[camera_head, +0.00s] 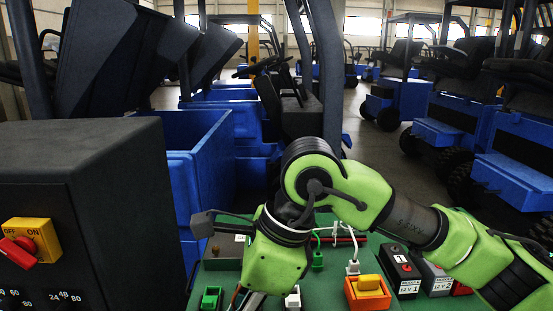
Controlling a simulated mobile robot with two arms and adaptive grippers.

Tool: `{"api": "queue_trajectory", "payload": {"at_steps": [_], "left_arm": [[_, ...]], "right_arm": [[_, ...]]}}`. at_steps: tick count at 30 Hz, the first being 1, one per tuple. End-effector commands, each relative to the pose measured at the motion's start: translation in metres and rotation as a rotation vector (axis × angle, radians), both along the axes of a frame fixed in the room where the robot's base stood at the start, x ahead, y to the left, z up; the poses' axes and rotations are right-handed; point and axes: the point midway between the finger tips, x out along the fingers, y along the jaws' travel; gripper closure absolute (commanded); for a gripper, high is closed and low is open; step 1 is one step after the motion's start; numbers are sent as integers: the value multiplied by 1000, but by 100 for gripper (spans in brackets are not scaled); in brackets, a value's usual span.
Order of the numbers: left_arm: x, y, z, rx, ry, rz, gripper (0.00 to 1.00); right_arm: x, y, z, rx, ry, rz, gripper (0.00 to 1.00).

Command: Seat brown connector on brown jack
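My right arm comes in from the right and bends down over the green board (335,290). The tip of my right gripper (252,301) is at the bottom edge of the picture, mostly cut off and hidden by its own wrist, so its opening and anything in it cannot be seen. A small brownish piece (215,249) shows at the back left of the board; I cannot tell whether it is the brown jack or the brown connector. No other brown part can be made out. My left gripper is not in view.
Black (402,270) and grey modules stand at right. A dark control box (90,200) with a red switch stands left.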

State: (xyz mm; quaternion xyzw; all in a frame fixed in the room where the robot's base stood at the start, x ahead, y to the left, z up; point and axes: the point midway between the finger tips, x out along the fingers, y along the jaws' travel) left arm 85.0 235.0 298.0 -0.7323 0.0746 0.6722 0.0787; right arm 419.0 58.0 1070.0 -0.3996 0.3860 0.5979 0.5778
Motion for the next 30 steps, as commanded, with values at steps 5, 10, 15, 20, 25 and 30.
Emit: {"api": "queue_trajectory", "payload": {"at_steps": [5, 10, 15, 20, 25, 30], "left_arm": [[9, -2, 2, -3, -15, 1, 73], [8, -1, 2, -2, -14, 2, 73], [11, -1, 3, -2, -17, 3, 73], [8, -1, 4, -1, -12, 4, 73], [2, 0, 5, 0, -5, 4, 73], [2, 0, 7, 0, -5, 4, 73]], "right_arm": [[3, -9, -7, -1, 1, 46, 91], [5, -22, -16, 0, 3, 124, 91], [7, -38, -28, 0, 3, 223, 91], [9, -61, -43, -1, 4, 354, 91], [9, -98, -66, -1, 6, 575, 91], [2, -143, -91, -2, 8, 852, 91]]}}
